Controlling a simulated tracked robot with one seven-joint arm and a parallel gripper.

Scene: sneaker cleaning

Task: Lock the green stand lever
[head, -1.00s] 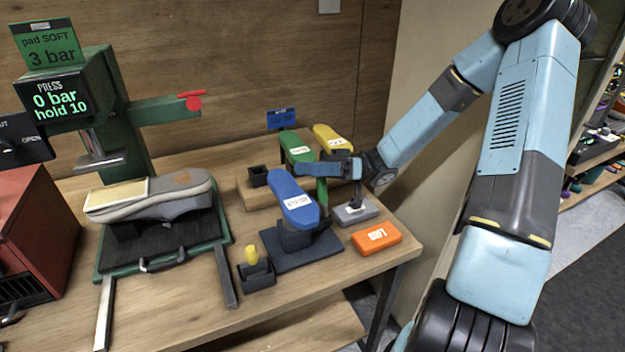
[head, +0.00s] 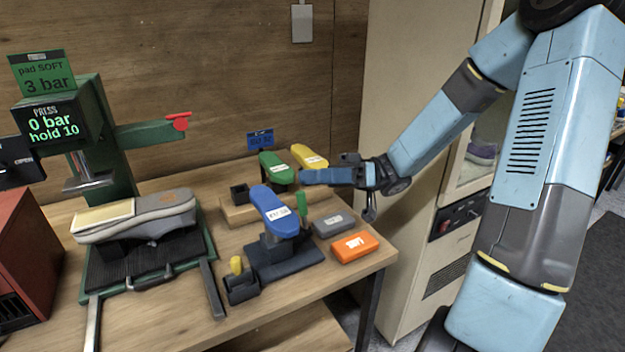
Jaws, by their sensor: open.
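A small upright green lever (head: 301,206) stands behind the dark stand (head: 284,254), beside the blue last (head: 275,211) mounted on it. Part of the lever is hidden by the last, and I cannot tell whether it is locked. My gripper (head: 358,185) is open and empty. It is above and to the right of the lever, apart from it, over the back right of the bench.
A grey block (head: 334,223) and an orange block (head: 354,246) lie right of the stand. Green (head: 275,168) and yellow (head: 309,157) lasts stand behind. A black holder (head: 241,287) is in front. The green press (head: 104,130) with a sneaker (head: 160,213) is at left.

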